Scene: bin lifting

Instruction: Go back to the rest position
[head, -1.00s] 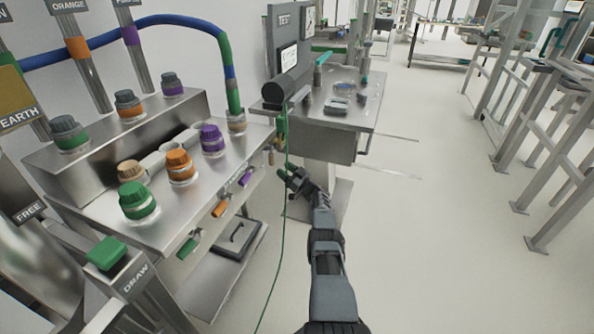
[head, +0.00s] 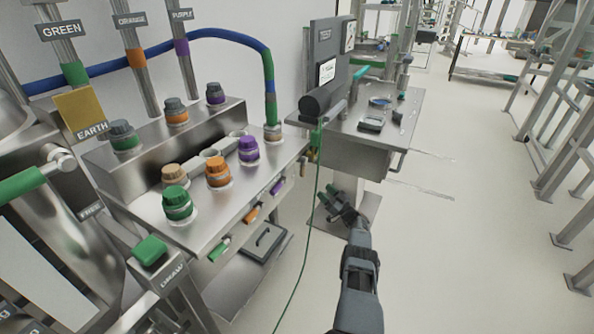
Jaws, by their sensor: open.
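My gripper (head: 335,203) is at the end of my arm, which reaches up from the lower right of the head view. It is open and I see nothing between its fingers. It is in front of the steel test bench (head: 356,163) in the picture, lower than the bench top. It is to the right of the steel dispensing counter (head: 228,222). A thin green cable (head: 307,235) hangs just left of it; whether they touch I cannot tell.
Several capped jars, such as a green one (head: 177,204) and an orange one (head: 218,172), stand on the counter. A dark tray (head: 263,243) lies on its lower shelf. Metal frames (head: 560,150) stand at the right. The floor (head: 450,240) between is clear.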

